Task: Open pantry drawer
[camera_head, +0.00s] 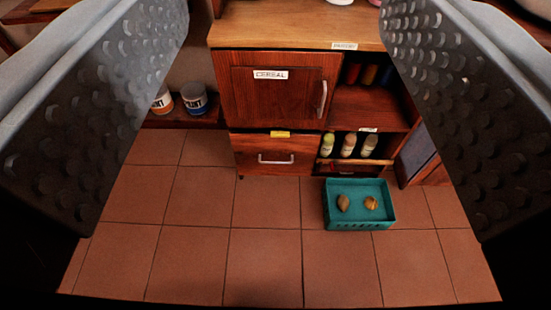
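My gripper (285,130) is open and empty, with its two broad grey studded fingers at the left and right sides of the picture. Between and beyond them stands a red-brown wooden pantry cabinet. Its lower left drawer (254,158) is shut and has a silver horizontal handle (276,160) and a small yellow label on its top edge. Above the drawer is a shut door (262,90) labelled CEREAL, with a vertical silver handle (322,100). My fingers are well apart from the drawer and its handle.
A teal crate (359,226) holding two brown round items stands on the tiled floor, right of the drawer. Open shelves right of the cabinet door hold several bottles (348,146). Paint cans (194,98) stand on a low shelf at left. The floor (265,205) before the drawer is clear.

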